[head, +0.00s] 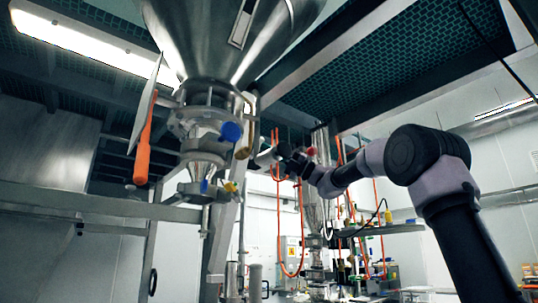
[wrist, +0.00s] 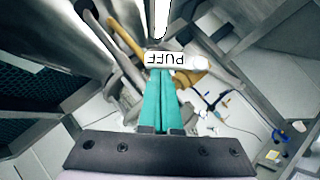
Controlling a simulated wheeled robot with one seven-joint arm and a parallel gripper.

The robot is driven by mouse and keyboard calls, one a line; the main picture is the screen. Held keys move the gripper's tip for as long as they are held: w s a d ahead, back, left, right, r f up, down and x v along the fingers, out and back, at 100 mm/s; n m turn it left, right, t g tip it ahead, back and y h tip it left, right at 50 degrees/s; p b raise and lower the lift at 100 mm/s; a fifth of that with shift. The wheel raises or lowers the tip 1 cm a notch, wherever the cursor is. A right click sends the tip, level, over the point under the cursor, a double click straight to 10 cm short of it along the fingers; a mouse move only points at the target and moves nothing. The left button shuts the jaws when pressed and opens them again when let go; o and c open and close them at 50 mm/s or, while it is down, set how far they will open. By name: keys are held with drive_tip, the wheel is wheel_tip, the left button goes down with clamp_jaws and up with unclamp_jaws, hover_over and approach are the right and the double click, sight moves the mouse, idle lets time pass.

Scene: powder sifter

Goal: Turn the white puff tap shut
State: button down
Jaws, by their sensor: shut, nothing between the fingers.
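The white puff tap (wrist: 200,62) is at the upper middle of the wrist view, with a white tag reading PUFF (wrist: 165,60) shown upside down. My gripper (wrist: 160,78) has teal fingers that are shut together and empty. Their tips lie just below the tag in that view; I cannot tell whether they touch the tap. In the head view my gripper (head: 280,152) is beside the steel sifter column, at a small white part (head: 264,158) that looks like the tap. The tap's angle is hard to read there.
A large steel hopper (head: 225,45) hangs above the valve stack. A blue knob (head: 231,131) and a yellow handle (head: 243,152) are close by; a yellow part (wrist: 190,77) also shows behind my fingertips. An orange-handled lever (head: 143,150) is at left. Orange hoses (head: 300,225) hang behind.

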drive_tip(key=shift+w+a+r+m+t+h, duration=0.25)
drive_tip(key=shift+w+r+m, duration=0.15)
drive_tip(key=shift+r, duration=0.35)
drive_tip(key=shift+w+a+r+m+t+h, duration=0.15)
drive_tip(key=shift+w+a+r+m+t, duration=0.2)
drive_tip(key=shift+r, duration=0.45)
drive_tip(key=shift+w+a+r+m+t+h, duration=0.2)
drive_tip(key=shift+w+r+m, duration=0.2)
drive_tip(key=shift+r, duration=0.35)
drive_tip(key=shift+s, duration=0.1)
approach(264, 139)
drive_tip(key=s+d+r, duration=0.1)
drive_tip(key=d+r, duration=0.2)
drive_tip(key=r, duration=0.2)
drive_tip(key=shift+s+r, duration=0.2)
drive_tip(key=shift+r, duration=0.15)
drive_tip(key=shift+d, duration=0.1)
